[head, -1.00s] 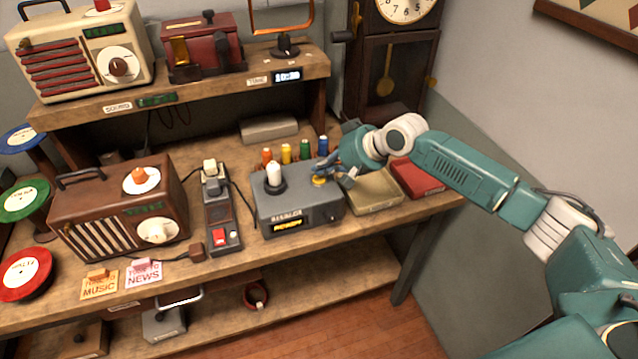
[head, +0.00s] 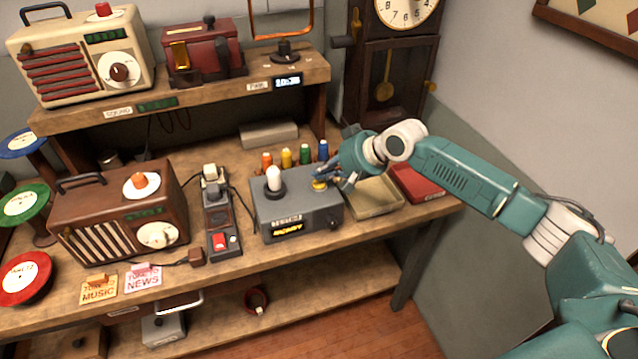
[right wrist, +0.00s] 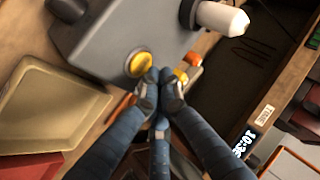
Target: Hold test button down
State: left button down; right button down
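A grey tester box (head: 296,212) with a lit yellow display (head: 288,228) and a white bulb on top stands on the workbench. The round yellow button (head: 319,185) is on its top at the right; it also shows in the right wrist view (right wrist: 140,63). My right gripper (head: 333,177) is over the right side of the box, beside the button. In the right wrist view its blue fingertips (right wrist: 160,84) are together and empty, close to the button's edge. I cannot tell whether they touch it. My left gripper is not in view.
Several coloured spools (head: 286,156) stand behind the box. A beige tray (head: 372,198) and a red tray (head: 418,183) lie to its right. A switch strip (head: 220,215) and a brown radio (head: 120,215) are to the left. A clock (head: 390,60) stands behind.

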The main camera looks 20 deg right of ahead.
jog(key=shift+f, duration=0.15)
dwell(0.3)
jog(key=shift+f, duration=0.2)
jog(key=shift+s+f, duration=0.15)
jog(key=shift+f, duration=0.55)
dwell(2.3)
jog(key=shift+r, duration=0.1)
jog(key=shift+r+p, duration=0.95)
jog(key=shift+p, duration=0.05)
